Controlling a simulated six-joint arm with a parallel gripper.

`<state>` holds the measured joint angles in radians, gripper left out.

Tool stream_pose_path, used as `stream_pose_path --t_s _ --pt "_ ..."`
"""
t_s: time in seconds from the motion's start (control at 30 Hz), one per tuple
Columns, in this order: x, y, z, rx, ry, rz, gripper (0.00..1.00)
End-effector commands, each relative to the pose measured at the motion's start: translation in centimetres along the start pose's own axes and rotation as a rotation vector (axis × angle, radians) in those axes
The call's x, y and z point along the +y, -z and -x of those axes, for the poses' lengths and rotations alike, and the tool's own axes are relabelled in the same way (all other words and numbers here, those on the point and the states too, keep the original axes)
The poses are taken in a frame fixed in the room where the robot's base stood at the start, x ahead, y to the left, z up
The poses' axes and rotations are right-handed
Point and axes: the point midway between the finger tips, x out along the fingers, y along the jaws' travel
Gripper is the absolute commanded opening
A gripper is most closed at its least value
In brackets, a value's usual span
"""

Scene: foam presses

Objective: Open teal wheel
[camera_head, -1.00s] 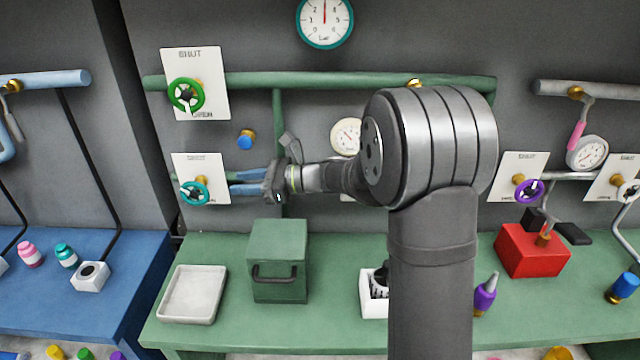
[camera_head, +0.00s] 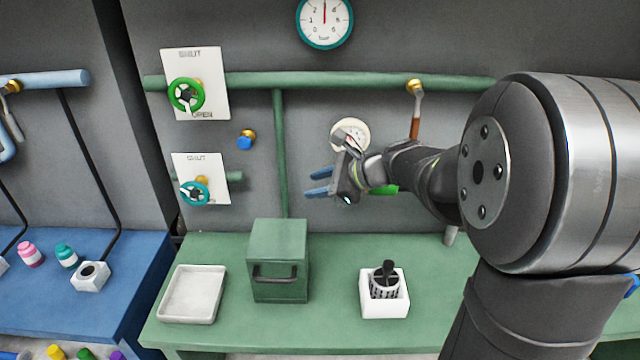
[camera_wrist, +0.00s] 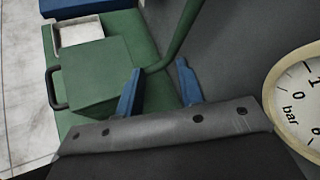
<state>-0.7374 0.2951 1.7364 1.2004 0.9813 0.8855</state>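The teal wheel (camera_head: 194,192) is mounted on the lower white placard (camera_head: 215,165) on the wall at the left, below the green wheel. My gripper (camera_head: 318,182) is to the right of the teal wheel, well apart from it, in front of the wall. Its blue fingers point left and stand apart with nothing between them. In the wrist view the two blue fingers (camera_wrist: 158,88) are spread, with a green pipe behind them. The teal wheel does not show in the wrist view.
A green wheel (camera_head: 186,95) sits above on its own placard. A blue knob (camera_head: 245,141) is on the wall between wheels and gripper. A gauge (camera_head: 350,134) is just behind my gripper. Below are a green box (camera_head: 279,238), a grey tray (camera_head: 222,296) and a white holder (camera_head: 398,306).

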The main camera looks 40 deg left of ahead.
Motion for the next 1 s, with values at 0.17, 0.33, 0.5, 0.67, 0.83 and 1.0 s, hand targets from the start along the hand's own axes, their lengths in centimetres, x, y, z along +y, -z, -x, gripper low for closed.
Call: stream_pose_path --t_s 0.17,0.33,0.5,0.67,0.83,1.0 --pt "0.0 0.2 0.2 0.008 0.003 0.003 0.35" --pt "0.0 0.2 0.2 0.007 0.003 0.003 0.35" --pt "0.0 0.1 0.2 0.006 0.003 0.002 0.35" --pt "0.2 -0.9 -1.7 -0.048 -0.029 -0.024 0.35" --pt "1.1 -4.9 -7.8 -0.248 -0.140 -0.121 0.35" --pt "2.5 -9.3 -13.5 -0.459 -0.255 -0.229 0.35"
